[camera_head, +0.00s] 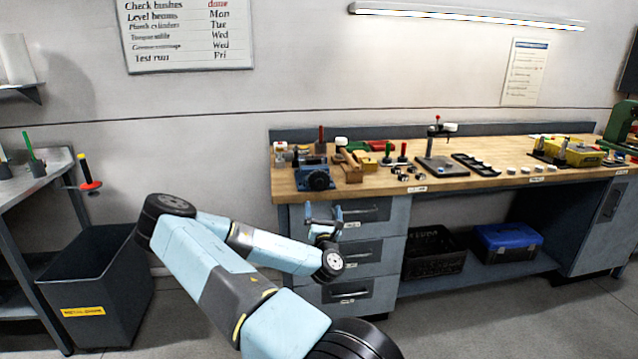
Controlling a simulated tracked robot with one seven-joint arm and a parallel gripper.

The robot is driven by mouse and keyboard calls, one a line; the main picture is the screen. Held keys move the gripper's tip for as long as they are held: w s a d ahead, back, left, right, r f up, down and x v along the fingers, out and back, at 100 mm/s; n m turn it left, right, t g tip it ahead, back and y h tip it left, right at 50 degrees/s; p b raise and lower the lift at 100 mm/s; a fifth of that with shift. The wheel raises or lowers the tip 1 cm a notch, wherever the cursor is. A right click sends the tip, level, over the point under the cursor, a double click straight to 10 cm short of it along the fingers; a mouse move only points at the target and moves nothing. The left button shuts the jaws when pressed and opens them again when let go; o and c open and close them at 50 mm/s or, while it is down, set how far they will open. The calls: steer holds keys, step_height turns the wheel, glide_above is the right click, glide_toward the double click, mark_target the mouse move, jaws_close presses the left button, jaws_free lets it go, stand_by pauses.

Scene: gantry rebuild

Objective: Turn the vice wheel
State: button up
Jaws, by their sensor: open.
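A blue vice (309,164) stands near the left end of the wooden workbench top (400,186). Its dark round wheel (319,180) faces me at the bench's front edge. My gripper (323,211) is open and empty, with its two fingers pointing up. In the picture it is just below the wheel, in front of the top drawer. It looks apart from the wheel; the exact depth gap is hard to judge. My light blue arm reaches up from the bottom of the view.
Small tools and blocks crowd the bench right of the vice, including a wooden piece (350,166). Drawers (375,251) are under the vice. A dark bin (110,290) stands at the left. A black crate (433,252) and a blue box (506,243) sit on the lower shelf.

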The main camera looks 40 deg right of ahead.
mark_target(319, 183)
steer(key=shift+n, duration=0.4)
steer(key=x, duration=1.3)
steer(key=shift+w+r, duration=0.3)
steer(key=shift+w, duration=0.05)
steer(key=c, duration=0.7)
